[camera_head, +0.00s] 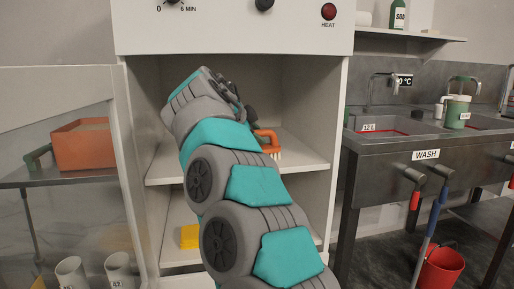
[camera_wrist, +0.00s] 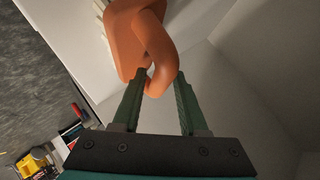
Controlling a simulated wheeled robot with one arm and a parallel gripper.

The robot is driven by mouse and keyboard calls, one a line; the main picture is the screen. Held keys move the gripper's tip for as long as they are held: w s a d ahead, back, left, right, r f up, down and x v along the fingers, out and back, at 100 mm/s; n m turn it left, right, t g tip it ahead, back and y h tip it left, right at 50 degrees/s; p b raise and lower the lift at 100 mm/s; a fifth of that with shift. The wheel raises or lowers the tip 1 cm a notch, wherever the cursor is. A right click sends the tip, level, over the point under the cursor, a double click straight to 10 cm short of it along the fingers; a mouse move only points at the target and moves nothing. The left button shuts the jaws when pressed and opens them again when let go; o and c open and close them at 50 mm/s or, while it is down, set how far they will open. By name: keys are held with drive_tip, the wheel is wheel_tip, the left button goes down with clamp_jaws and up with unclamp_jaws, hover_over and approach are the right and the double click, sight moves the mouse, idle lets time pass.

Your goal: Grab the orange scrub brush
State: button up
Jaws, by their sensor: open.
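The orange scrub brush (camera_head: 268,141) rests on the middle shelf of the white cabinet, its pale bristles facing down. My gripper (camera_head: 251,114) is right by it, partly hidden behind my arm. In the wrist view the brush's orange curved handle (camera_wrist: 143,40) fills the top centre, with bristles at the upper left edge. My gripper (camera_wrist: 161,80) is open there, its two green fingers pointing at the handle. The lower curve of the handle appears in the gap between the fingertips. I cannot tell whether either finger touches it.
The cabinet shelf (camera_head: 308,171) has bare room to the right of the brush. Cabinet side walls stand close on both sides. A yellow object (camera_head: 190,236) is on the lower shelf. An orange bin (camera_head: 82,147) is at left, the wash sink (camera_head: 395,127) at right.

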drive_tip(key=shift+w+d+f, duration=0.15)
drive_tip(key=shift+w+f, duration=0.05)
drive_tip(key=shift+w, duration=0.05)
drive_tip(key=shift+c, duration=0.2)
clamp_jaws()
